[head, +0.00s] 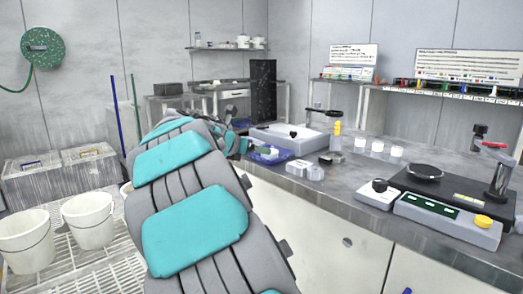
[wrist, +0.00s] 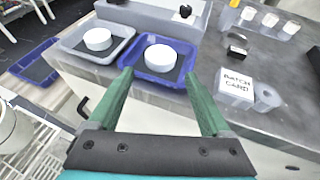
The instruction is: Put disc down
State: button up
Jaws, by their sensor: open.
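A white disc (wrist: 160,57) lies flat in a blue tray (wrist: 139,83) on the bench. A second white disc (wrist: 97,39) lies in a grey tray (wrist: 70,47) just left of it. My gripper (wrist: 160,75) is open with green fingers apart and nothing between them. In the wrist view its fingertips appear at the near edge of the blue tray, on either side of the disc; their height above it is unclear. The blue tray also shows in the head view (head: 268,157), beside the end of my arm, which hides the grey tray there.
A batch card (wrist: 236,87) stands on the bench right of the blue tray. A pale basin-like unit (head: 285,137) is behind the trays. Polishing equipment (head: 447,205) fills the bench's right end. White buckets (head: 88,220) stand on the left grating.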

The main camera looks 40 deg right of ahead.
jog(key=v, duration=0.4)
jog(key=s+a+f+m+g+y, duration=0.25)
jog(key=s+a+f+m, duration=0.3)
jog(key=s+f, duration=0.3)
jog(key=s+a+f+m+g+y, duration=0.1)
jog(key=s+a+f+m+y, duration=0.35)
jog(key=s+f+m, duration=0.4)
jog(key=s+a+f+m+g+y, duration=0.1)
jog(key=s+a+f+m, duration=0.3)
jog(key=s+a, duration=0.5)
jog(key=s+a+f+m+g+y, duration=0.2)
jog(key=s+a+f+m+y, duration=0.2)
jog(key=s+a, duration=0.5)
jog(key=s+f, duration=0.1)
jog(key=s, duration=0.3)
jog(key=shift+a+f, duration=0.4)
jog(key=shift+s+g, duration=0.1)
jog(key=shift+g, duration=0.15)
